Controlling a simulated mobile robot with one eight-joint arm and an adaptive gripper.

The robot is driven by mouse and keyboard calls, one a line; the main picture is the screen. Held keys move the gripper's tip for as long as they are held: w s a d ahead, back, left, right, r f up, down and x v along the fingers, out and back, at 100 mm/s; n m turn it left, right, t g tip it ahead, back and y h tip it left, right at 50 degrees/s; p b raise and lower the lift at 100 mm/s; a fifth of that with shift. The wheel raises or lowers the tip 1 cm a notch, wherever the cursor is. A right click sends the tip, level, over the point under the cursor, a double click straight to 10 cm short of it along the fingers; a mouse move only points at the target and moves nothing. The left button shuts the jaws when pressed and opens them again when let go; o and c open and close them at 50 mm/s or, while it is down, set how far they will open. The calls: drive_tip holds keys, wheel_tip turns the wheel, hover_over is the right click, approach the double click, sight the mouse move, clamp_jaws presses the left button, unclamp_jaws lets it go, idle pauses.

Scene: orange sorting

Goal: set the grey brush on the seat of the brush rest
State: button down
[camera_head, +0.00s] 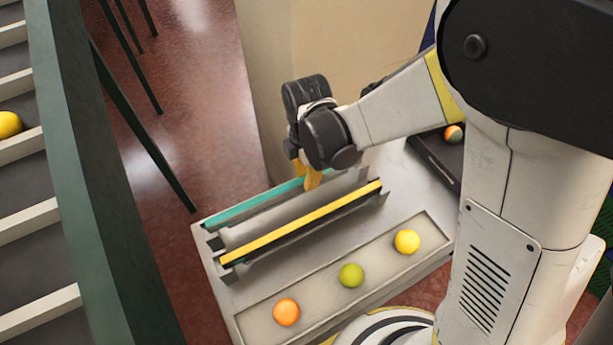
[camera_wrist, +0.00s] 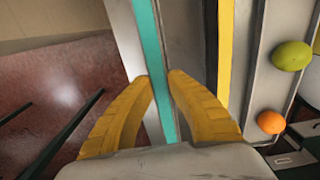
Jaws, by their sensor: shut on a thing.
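A long bar with a teal strip along it (camera_head: 258,204) lies across the far side of the pale bench; I take it to be the grey brush, but its body is hard to make out. My gripper (camera_head: 307,176) points down at its right part. In the wrist view my yellow fingertips (camera_wrist: 161,76) close on either side of the teal strip (camera_wrist: 152,40). Whether the bar is lifted or resting, I cannot tell. Beside it runs a grey rail with a yellow strip (camera_head: 300,223). Which part is the rest's seat is unclear.
A shallow trough in front holds an orange ball (camera_head: 286,312), a green ball (camera_head: 351,275) and a yellow ball (camera_head: 407,242). A dark tray (camera_head: 432,163) with an orange ball stands at the right. A slatted conveyor (camera_head: 75,190) is at the left. A beige block (camera_head: 335,45) stands behind.

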drive_tip(key=shift+f, duration=0.15)
drive_tip(key=shift+f+b, duration=0.5)
drive_tip(key=shift+b, duration=0.15)
drive_tip(key=c, duration=1.3)
unclamp_jaws()
drive_tip(key=shift+c, duration=0.2)
wheel_tip(320, 180, up, 11)
drive_tip(key=shift+r, duration=0.1)
drive_tip(key=s+d+m+t+b, duration=0.3)
drive_tip(key=s+d+m, duration=0.1)
drive_tip(key=d+m, duration=0.6)
drive_tip(key=s+d+m+t+b, duration=0.3)
drive_tip(key=s+d+m+t, duration=0.1)
drive_tip(key=d+m, duration=0.7)
drive_tip(key=m, duration=0.3)
drive_tip(key=shift+d+r+b, duration=0.2)
drive_tip(key=shift+r+b, duration=0.05)
drive_tip(key=shift+b, duration=0.05)
